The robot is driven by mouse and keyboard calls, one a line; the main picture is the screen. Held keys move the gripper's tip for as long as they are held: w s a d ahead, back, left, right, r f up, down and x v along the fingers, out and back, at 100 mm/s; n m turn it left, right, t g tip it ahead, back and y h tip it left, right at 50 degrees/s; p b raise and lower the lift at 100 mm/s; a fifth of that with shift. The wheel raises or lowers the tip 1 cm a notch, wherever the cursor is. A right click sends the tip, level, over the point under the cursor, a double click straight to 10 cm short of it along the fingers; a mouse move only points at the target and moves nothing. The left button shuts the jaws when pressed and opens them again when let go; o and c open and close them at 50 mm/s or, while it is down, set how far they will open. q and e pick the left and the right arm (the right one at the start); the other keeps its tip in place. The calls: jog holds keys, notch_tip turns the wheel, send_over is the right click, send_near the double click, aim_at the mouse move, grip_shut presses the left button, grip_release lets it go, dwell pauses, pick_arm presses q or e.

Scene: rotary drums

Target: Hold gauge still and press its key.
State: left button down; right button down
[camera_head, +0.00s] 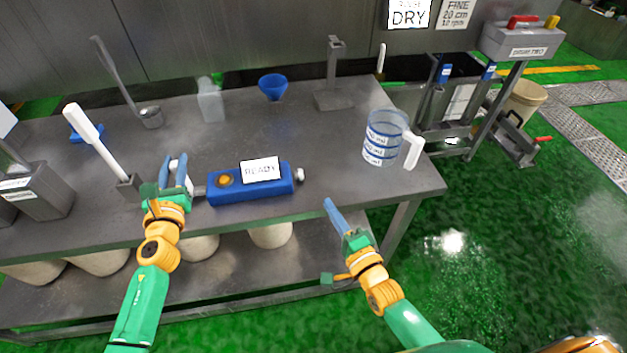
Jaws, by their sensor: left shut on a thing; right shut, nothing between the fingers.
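The gauge (245,195) is a blue box lying near the front edge of the metal table, with a white display reading "READY" (261,169). A round orange key (225,181) sits on its top left part. A pale knob (299,175) sticks out at its right end. My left gripper (176,170) is at the gauge's left end, shut on its grey end piece; the fingers partly hide the contact. My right gripper (329,204) is shut and empty, in front of the table edge, right of the gauge and apart from it.
A clear measuring jug (383,138) with a white handle stands at the right. A blue cup (272,86), a clear bottle (210,100) and a metal stand (334,85) are behind the gauge. A white-handled tool (95,138) leans at the left.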

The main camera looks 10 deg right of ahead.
aim_at(304, 179)
pick_arm(q)
jog(key=shift+f, duration=0.25)
pick_arm(e)
jog(key=x, duration=0.9)
jog(key=shift+w+a, duration=0.1)
jog(key=shift+w, duration=0.1)
jog(key=shift+a, duration=0.9)
jog(key=v, duration=1)
jog(key=shift+s+d, duration=0.2)
pick_arm(q)
jog(key=shift+r, duration=0.1)
